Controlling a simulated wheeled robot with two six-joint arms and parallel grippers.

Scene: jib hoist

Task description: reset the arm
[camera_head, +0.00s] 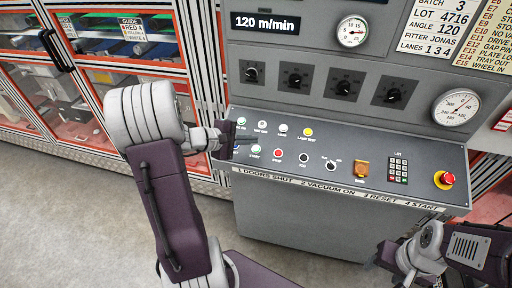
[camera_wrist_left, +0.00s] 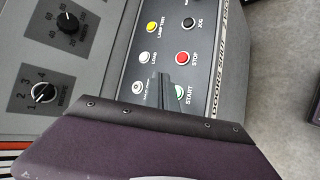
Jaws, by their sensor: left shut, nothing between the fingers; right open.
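My left arm reaches up from the bottom of the head view. Its gripper (camera_head: 245,140) is shut and empty, just over the left end of the grey control console (camera_head: 330,158). In the left wrist view the dark fingers (camera_wrist_left: 176,95) lie over the panel beside the green START button (camera_wrist_left: 181,91) and the white LOAD button (camera_wrist_left: 150,57). I cannot tell whether they touch the panel. My right gripper (camera_head: 398,258) is open and empty, low at the bottom right in front of the console. Its fingers are partly hidden by its own wrist.
The console carries a red STOP button (camera_head: 278,153), an orange cover (camera_head: 361,169), a keypad (camera_head: 398,170) and a red emergency knob (camera_head: 444,179). Dials and gauges stand above. Striped cabinets (camera_head: 100,75) stand at the left. The floor (camera_head: 70,200) at left is clear.

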